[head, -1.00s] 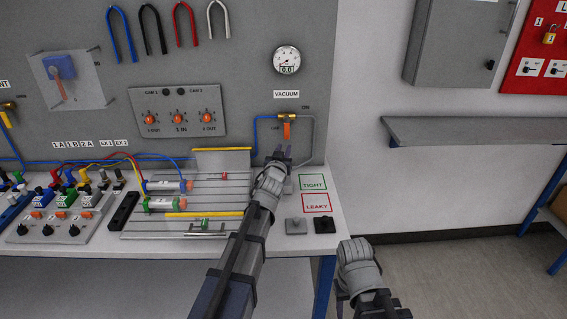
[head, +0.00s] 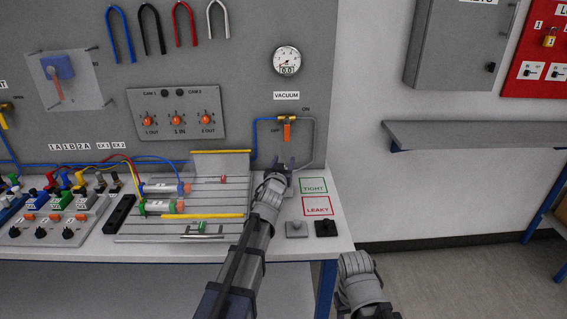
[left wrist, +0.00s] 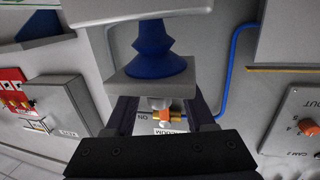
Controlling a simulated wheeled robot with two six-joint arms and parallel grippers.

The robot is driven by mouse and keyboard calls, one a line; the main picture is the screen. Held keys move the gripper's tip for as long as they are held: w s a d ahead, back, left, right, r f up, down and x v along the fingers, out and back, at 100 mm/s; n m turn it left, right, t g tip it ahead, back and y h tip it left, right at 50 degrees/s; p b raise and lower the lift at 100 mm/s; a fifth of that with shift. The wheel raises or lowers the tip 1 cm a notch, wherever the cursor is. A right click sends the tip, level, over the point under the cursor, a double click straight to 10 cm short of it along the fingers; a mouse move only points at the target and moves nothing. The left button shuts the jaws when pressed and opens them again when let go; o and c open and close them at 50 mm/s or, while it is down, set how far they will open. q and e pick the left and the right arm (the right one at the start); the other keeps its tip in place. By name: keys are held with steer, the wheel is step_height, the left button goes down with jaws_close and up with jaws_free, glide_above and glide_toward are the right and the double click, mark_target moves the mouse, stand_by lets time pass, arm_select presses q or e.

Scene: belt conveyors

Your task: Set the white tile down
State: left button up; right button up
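My left gripper (head: 279,165) is above the right part of the bench, below the vacuum valve (head: 287,130). Its two fingers stand apart. In the left wrist view a pale grey-white square tile (left wrist: 125,85) lies across the far part of the fingers, with a blue bellows suction cup (left wrist: 152,42) against its face. The tile hides the fingertips, and I see no finger pressing on it or the cup. The tile is not clear in the head view. My right gripper (head: 350,308) is low at the picture's bottom; its fingers are not clear.
A green TIGHT square (head: 314,186) and a red LEAKY square (head: 318,205) mark the bench's right end. Two small blocks, grey (head: 296,229) and black (head: 326,234), stand in front. A slotted plate (head: 215,207) with cylinders lies left. A grey shelf (head: 470,135) is on the right wall.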

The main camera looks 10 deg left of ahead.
arm_select(q)
steer(key=shift+r, duration=0.1)
steer(key=shift+s+r, duration=0.1)
steer(key=shift+s, duration=0.05)
steer(key=s, duration=1.1)
steer(key=shift+s+d+r+p, duration=0.25)
steer(key=shift+s+d+p, duration=0.1)
steer(key=shift+d+p, duration=0.1)
